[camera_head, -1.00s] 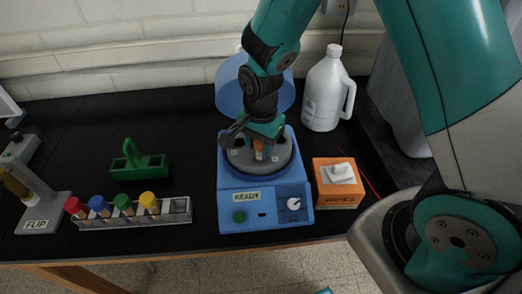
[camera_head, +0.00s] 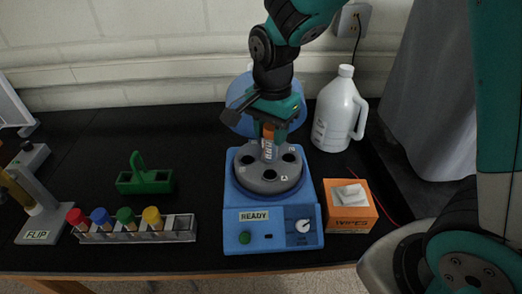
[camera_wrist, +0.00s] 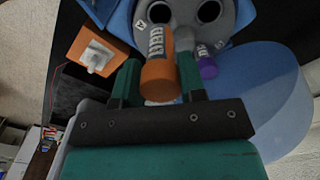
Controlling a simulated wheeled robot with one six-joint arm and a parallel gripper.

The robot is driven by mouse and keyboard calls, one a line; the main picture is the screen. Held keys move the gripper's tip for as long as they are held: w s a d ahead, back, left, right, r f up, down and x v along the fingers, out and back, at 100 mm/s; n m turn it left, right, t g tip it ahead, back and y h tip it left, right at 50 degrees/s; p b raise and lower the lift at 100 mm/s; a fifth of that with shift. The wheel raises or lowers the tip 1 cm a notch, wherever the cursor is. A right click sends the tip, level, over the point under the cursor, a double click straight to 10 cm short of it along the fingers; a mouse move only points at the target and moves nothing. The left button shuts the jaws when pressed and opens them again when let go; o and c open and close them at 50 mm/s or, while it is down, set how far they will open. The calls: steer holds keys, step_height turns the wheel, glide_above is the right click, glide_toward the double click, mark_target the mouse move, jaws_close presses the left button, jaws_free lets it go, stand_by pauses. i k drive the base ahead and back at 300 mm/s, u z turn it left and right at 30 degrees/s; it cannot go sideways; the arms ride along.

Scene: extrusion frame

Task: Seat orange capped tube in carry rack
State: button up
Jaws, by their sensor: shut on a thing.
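The orange capped tube (camera_head: 268,143) is upright in my gripper (camera_head: 268,132), above the grey rotor of the blue centrifuge (camera_head: 273,215). In the wrist view the orange cap (camera_wrist: 157,77) sits between the two fingers of my gripper (camera_wrist: 160,82), which are shut on it. Whether the tube's lower end is clear of the rotor is hard to tell. The green carry rack (camera_head: 146,181) with an upright handle stands on the black bench at left. A purple capped tube (camera_wrist: 208,68) shows in the rotor in the wrist view.
A grey rack (camera_head: 178,232) holds several capped tubes in front of the carry rack. An orange wipes box (camera_head: 350,212) and a white jug (camera_head: 339,112) stand right of the centrifuge. A FLIP stand (camera_head: 42,215) is far left. The bench behind the carry rack is clear.

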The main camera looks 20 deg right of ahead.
mark_target(135, 182)
steer(key=u, duration=2.25)
steer(key=i, duration=2)
steer(key=z, duration=2.85)
